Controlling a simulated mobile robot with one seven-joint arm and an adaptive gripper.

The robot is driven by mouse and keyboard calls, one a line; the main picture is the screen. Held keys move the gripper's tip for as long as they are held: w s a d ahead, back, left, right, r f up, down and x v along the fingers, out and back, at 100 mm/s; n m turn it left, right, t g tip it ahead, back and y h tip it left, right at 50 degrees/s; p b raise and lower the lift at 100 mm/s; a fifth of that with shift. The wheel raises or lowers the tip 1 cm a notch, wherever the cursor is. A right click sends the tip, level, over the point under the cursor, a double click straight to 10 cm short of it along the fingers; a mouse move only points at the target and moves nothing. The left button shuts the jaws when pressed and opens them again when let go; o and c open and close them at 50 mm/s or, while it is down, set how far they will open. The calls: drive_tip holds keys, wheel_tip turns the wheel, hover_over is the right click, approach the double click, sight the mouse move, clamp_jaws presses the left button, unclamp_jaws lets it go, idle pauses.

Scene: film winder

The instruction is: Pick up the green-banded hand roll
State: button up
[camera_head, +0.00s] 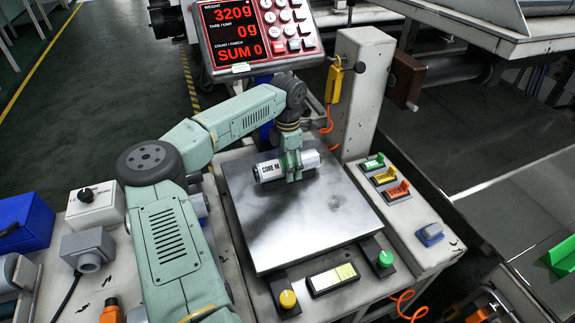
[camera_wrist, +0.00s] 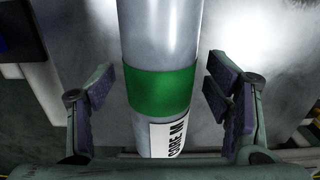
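The green-banded hand roll (camera_wrist: 160,85) is a silver-grey cylinder with a wide green band and a white label with black lettering. In the head view the roll (camera_head: 270,170) lies on its side on the metal weighing plate (camera_head: 320,220), towards its back edge. My gripper (camera_head: 294,168) is over the roll's middle and hides the band there. In the wrist view my gripper's fingers (camera_wrist: 159,86) are open, one on each side of the band. A gap shows between each finger and the roll.
The scale display (camera_head: 235,30) reads 320g. A pale post (camera_head: 360,90) with a yellow hook device (camera_head: 336,80) rises behind the plate. Coloured switches (camera_head: 384,175) line the right side. Yellow (camera_head: 287,299) and green (camera_head: 385,259) knobs stand at the front. The plate's front half is clear.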

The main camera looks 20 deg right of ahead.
drive_tip(key=c, duration=1.4)
drive_tip(key=shift+r, duration=0.1)
drive_tip(key=shift+w+r, duration=0.1)
drive_tip(key=shift+r, duration=0.4)
wheel_tip(320, 180, up, 2)
drive_tip(key=shift+r+b, duration=0.25)
drive_tip(key=shift+b, duration=0.45)
drive_tip(key=s+a+b, duration=0.1)
drive_tip(key=s, duration=0.4)
drive_tip(key=s+a+r+b, duration=0.1)
drive_tip(key=s, duration=0.4)
drive_tip(key=s+a+b, duration=0.1)
drive_tip(key=s, duration=0.4)
drive_tip(key=shift+s+a+r, duration=0.2)
drive_tip(key=shift+s+a, duration=0.15)
drive_tip(key=shift+a, duration=0.05)
